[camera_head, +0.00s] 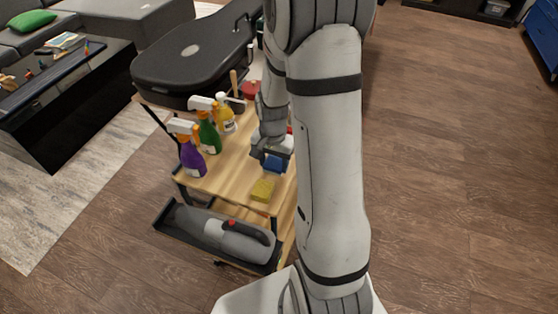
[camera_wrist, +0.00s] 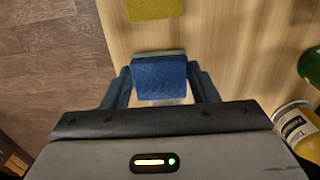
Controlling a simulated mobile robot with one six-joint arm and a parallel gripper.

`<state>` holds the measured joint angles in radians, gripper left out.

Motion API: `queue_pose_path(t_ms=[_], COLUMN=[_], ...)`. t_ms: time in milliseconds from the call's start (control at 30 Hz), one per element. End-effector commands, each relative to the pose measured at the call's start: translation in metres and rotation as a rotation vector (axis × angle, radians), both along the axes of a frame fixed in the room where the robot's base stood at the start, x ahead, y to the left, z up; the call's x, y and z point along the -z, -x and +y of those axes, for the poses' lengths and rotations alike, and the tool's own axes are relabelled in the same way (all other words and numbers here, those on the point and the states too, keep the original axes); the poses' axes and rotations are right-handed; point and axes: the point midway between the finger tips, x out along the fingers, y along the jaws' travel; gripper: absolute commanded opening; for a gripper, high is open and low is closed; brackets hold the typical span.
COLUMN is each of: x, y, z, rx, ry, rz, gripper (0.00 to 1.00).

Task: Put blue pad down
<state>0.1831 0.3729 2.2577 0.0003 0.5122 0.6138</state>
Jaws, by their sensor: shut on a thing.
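The blue pad (camera_wrist: 160,80) is between the two fingers of my gripper (camera_wrist: 160,86) in the wrist view. My gripper is shut on it, over the light wooden top of the cart. In the head view, the blue pad (camera_head: 275,163) shows just under my gripper (camera_head: 272,155), partly hidden by it. I cannot tell whether the pad touches the wood. A yellow sponge (camera_head: 263,190) lies on the cart top, near the front edge; it also shows at the top of the wrist view (camera_wrist: 154,8).
The wooden cart top (camera_head: 228,178) carries a purple bottle (camera_head: 192,157), a green bottle (camera_head: 209,134) and a yellow bottle (camera_head: 224,119) on its left side. A handheld vacuum (camera_head: 225,238) sits on a lower tray. Bare wood surrounds the sponge.

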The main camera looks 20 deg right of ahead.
Motion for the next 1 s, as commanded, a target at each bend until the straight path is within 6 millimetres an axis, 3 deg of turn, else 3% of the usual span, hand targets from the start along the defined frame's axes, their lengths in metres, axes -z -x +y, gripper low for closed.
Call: queue_pose_path(t_ms=[400,433,667,1000], x=[0.0115,0.0104,0.0097,0.0043], y=[-0.0004,-0.0006,-0.0005,-0.0006], z=[0.0017,0.0017,0.0019,0.0021], rx=[-0.005,-0.005,-0.005,-0.005], ry=[0.0,0.0,0.0,0.0], rz=[-0.001,-0.001,-0.001,-0.001], gripper=[0.32,0.55,0.74,0.75])
